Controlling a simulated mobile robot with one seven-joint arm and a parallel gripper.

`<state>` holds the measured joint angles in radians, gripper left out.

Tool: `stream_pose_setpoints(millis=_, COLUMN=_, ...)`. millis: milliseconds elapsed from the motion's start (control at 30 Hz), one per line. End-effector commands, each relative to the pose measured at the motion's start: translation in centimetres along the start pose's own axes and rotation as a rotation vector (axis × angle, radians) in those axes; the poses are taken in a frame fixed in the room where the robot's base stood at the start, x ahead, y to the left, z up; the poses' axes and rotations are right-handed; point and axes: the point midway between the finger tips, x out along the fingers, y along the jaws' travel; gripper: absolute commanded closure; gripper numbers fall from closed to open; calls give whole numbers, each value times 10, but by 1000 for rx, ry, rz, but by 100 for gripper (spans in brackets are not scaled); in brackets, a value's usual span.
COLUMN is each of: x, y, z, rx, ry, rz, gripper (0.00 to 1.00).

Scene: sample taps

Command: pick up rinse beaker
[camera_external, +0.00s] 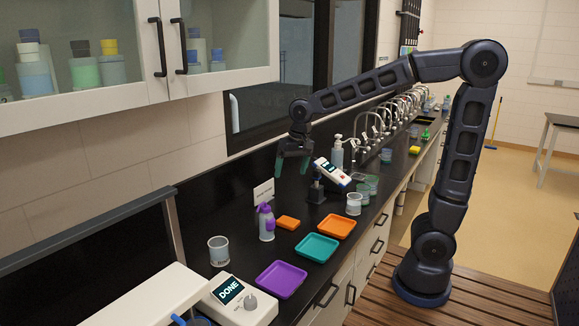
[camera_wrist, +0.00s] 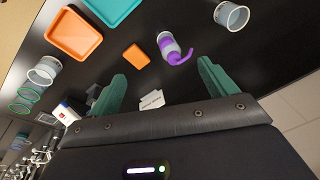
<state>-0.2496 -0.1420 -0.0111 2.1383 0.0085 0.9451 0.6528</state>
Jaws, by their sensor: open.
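Two clear beakers with labels stand on the black counter. One beaker (camera_external: 218,251) is at the front left, near the DONE device, and it shows at the top right of the wrist view (camera_wrist: 231,15). The other beaker (camera_external: 354,204) is right of the trays, and it shows at the left of the wrist view (camera_wrist: 44,71). The labels are too small to tell which is the rinse beaker. My gripper (camera_external: 292,166) is open and empty, high above the counter near the back wall. Its green fingers also show in the wrist view (camera_wrist: 163,76), apart from both beakers.
A white sign (camera_external: 264,191) and a tilted meter (camera_external: 332,173) stand near my gripper. Taps (camera_external: 375,122) line the back.

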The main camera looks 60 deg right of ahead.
Motion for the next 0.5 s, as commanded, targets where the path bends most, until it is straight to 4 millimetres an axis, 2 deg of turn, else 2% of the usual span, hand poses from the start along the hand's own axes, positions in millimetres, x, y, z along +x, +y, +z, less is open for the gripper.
stream_pose_setpoints(millis=33, x=10, y=-14, z=-6, rx=16, ry=-13, rz=7, gripper=16)
stream_pose_setpoints(millis=233, x=45, y=-64, z=-25, rx=105, ry=-49, rz=30, gripper=16)
stream_pose_setpoints(millis=500, x=104, y=-133, z=-38, rx=224, ry=-89, rz=73, gripper=16)
